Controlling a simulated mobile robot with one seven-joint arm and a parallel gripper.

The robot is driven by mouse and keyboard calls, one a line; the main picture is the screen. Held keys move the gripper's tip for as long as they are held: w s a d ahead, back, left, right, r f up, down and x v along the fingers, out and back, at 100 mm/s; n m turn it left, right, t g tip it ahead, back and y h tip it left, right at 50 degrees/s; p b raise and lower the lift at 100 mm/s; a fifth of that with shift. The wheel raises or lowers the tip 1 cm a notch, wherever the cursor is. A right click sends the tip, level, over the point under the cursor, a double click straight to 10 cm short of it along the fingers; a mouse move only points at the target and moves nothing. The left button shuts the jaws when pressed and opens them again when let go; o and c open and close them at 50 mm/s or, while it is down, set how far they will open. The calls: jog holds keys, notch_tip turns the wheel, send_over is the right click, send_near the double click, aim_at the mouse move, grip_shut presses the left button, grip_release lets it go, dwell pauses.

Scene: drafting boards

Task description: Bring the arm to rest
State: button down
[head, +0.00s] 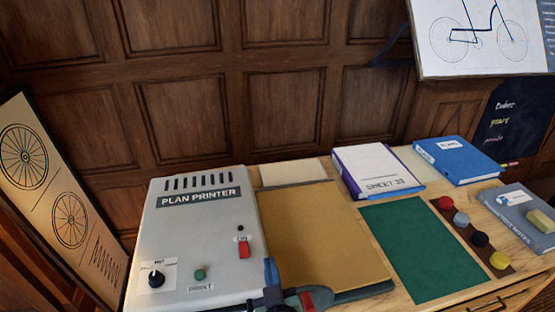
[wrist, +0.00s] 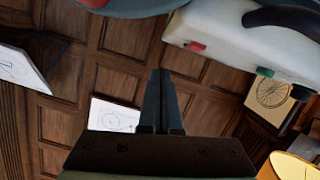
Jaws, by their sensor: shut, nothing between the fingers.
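My gripper (wrist: 160,73) shows in the wrist view with its two dark fingers together and nothing between them. It points toward the wood-panelled wall, and its tips touch nothing that I can see. In the head view, part of my arm (head: 318,298) shows at the bottom edge, in front of the plan printer and the tan board. The gripper's fingers cannot be made out there.
The grey plan printer (head: 205,215) stands left on the desk, beside a tan board (head: 320,235). A green mat (head: 425,250), a white binder (head: 375,170), a blue binder (head: 457,158) and a grey-blue book (head: 518,222) lie to the right. A bicycle drawing (head: 470,35) hangs behind.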

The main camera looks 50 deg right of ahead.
jog(key=v, duration=0.5)
jog(key=shift+s+a+r+b, duration=0.15)
jog(key=shift+s+b, duration=0.2)
jog(key=shift+b, duration=0.05)
jog(key=w+a+r+t+y, duration=0.1)
jog(key=w+a+r+t, duration=0.25)
jog(key=r, duration=0.65)
jog(key=w+a+r+n+t, duration=0.15)
jog(key=w+a+r, duration=0.25)
jog(key=r, duration=0.7)
jog(key=w+a+r+t+y, duration=0.1)
jog(key=w+a+r+t, duration=0.25)
jog(key=r, duration=0.65)
jog(key=s+a+r+n+t+y, duration=0.1)
jog(key=s+a+r+t+y, duration=0.1)
jog(key=a+r, duration=0.3)
jog(key=s+a+r+n+t+y, duration=0.1)
jog(key=s+a+r, duration=0.3)
jog(key=r, duration=0.6)
jog(key=s+a+r+n+t+y, duration=0.1)
jog(key=s+a+r+t+y, duration=0.1)
jog(key=r, duration=0.6)
jog(key=a+t+y, duration=0.1)
jog(key=a+y, duration=0.1)
jog(key=a, duration=0.1)
jog(key=shift+s+a+r+t, duration=0.3)
jog(key=shift+s+a+t, duration=0.05)
jog(key=shift+s+a, duration=0.05)
